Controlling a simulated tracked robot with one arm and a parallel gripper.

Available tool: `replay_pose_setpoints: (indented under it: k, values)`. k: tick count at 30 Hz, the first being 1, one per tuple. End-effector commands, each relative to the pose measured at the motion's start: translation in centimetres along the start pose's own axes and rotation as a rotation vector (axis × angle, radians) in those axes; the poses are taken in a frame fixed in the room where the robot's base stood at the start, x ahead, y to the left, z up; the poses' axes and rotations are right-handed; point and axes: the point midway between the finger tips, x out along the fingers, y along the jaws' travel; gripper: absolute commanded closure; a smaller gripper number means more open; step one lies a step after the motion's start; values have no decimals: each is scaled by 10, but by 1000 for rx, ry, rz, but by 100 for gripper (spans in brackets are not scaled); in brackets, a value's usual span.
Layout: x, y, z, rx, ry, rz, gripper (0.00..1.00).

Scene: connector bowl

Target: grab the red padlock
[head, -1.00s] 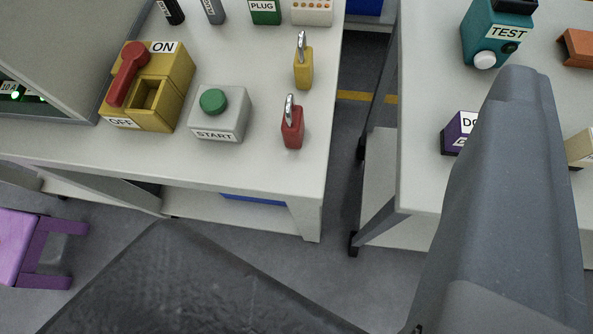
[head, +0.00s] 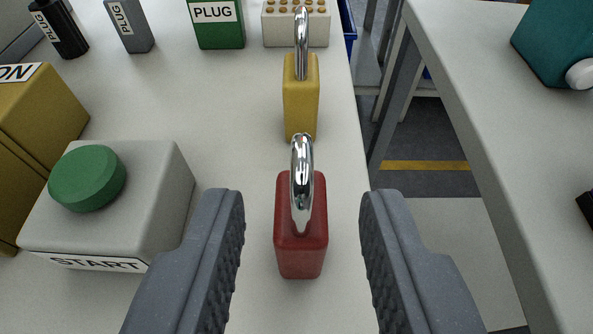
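The red padlock (head: 301,255) stands upright on the white table, its silver shackle on top. My gripper (head: 302,205) is open, with one grey finger to the left of the padlock and one to the right. There is a visible gap between each finger and the padlock, and nothing is held. A yellow padlock (head: 301,100) with a silver shackle stands just behind the red one.
The grey START box (head: 160,190) with a green button is close to my left finger. A yellow switch box (head: 35,120) is at far left. A gap separates this table from another table (head: 490,120) at right.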

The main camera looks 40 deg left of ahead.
Motion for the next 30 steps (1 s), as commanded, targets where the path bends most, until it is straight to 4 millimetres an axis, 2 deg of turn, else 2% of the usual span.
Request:
replay_pose_setpoints:
  k: [3, 10, 19, 30]
  values:
    - [11, -1, 1, 0, -2, -1, 67]
    - [23, -1, -1, -1, 2, -1, 67]
    - [59, 0, -2, -2, 1, -1, 67]
    - [66, 1, -3, 1, 0, -1, 67]
